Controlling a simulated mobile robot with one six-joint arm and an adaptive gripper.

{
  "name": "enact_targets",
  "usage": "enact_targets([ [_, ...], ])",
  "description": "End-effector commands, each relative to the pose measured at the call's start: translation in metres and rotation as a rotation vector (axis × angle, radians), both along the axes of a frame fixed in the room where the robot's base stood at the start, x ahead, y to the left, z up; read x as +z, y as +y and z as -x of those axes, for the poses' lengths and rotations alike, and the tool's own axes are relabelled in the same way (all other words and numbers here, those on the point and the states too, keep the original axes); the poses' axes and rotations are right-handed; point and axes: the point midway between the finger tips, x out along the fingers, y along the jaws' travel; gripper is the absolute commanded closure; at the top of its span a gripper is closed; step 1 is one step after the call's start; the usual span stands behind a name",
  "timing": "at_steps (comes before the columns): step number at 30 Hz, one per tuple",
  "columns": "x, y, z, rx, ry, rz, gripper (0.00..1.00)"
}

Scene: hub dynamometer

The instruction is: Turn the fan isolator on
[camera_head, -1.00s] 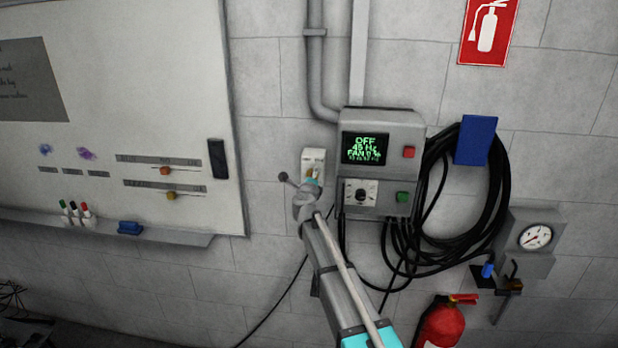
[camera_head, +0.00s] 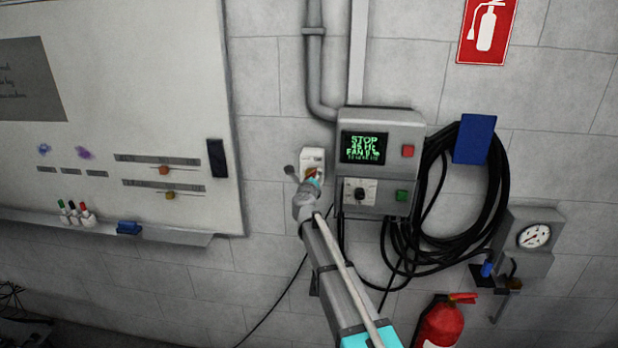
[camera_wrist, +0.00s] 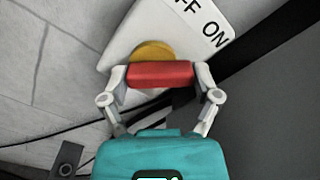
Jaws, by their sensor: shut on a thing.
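The fan isolator is a white box (camera_head: 313,156) on the wall left of the grey control box; its face also shows in the wrist view (camera_wrist: 135,28), with "ON" readable and "OFF" partly cut off. Its red handle (camera_wrist: 160,74) sits in front of a yellow disc (camera_wrist: 153,50). My gripper (camera_wrist: 160,78) is shut on the red handle, one finger at each end. The handle lies at a slant to the label's lettering. In the head view my gripper (camera_head: 314,180) covers the isolator's lower part.
The grey control box (camera_head: 420,128) has a green-lit screen (camera_head: 364,147) reading "STOP", a red button (camera_head: 408,151), a green button (camera_head: 402,195) and a dial (camera_head: 360,193). Black cable coils (camera_head: 430,240) hang at right. A whiteboard (camera_head: 120,100) is at left, a fire extinguisher (camera_head: 440,325) below.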

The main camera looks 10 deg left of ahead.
Motion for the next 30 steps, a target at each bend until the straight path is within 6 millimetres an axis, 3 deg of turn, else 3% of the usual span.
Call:
enact_targets([
  [2, -0.001, 0.000, 0.002, 0.000, 0.001, -0.008, 0.68],
  [3, -0.001, 0.000, 0.002, 0.000, 0.001, -0.008, 0.13],
  [5, -0.001, 0.000, 0.001, 0.000, 0.001, -0.006, 0.02],
  [20, 0.000, 0.000, 0.002, 0.001, 0.001, -0.001, 0.00],
  [30, 0.000, 0.000, 0.031, 0.002, 0.001, -0.001, 0.00],
])
